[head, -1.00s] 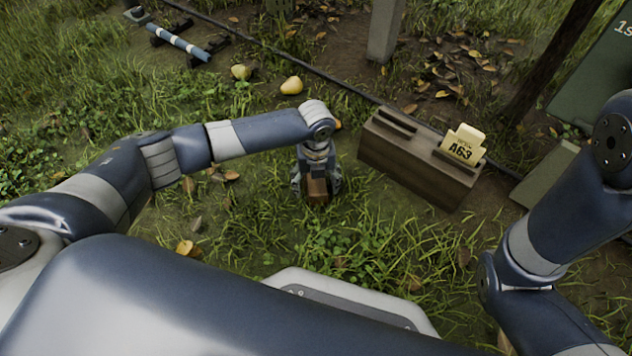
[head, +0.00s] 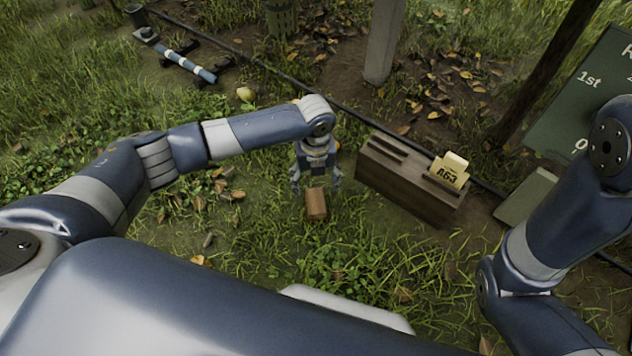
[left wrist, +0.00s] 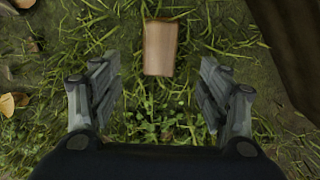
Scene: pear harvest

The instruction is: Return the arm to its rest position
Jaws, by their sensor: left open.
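My left gripper (head: 315,182) is open and empty in the head view, pointing down over the grass. In the left wrist view its two fingers (left wrist: 160,98) stand wide apart with nothing between them. A brown wooden block (head: 316,204) lies on the grass just below the gripper. In the left wrist view the block (left wrist: 160,47) shows ahead of the fingertips, and neither finger touches it. My right arm comes in from the right of the head view, and its gripper is not in view.
A dark wooden box (head: 402,190) with slots holds a yellow card marked A63 (head: 449,170), right of the left gripper. A pear (head: 245,94) lies on the grass behind the arm.

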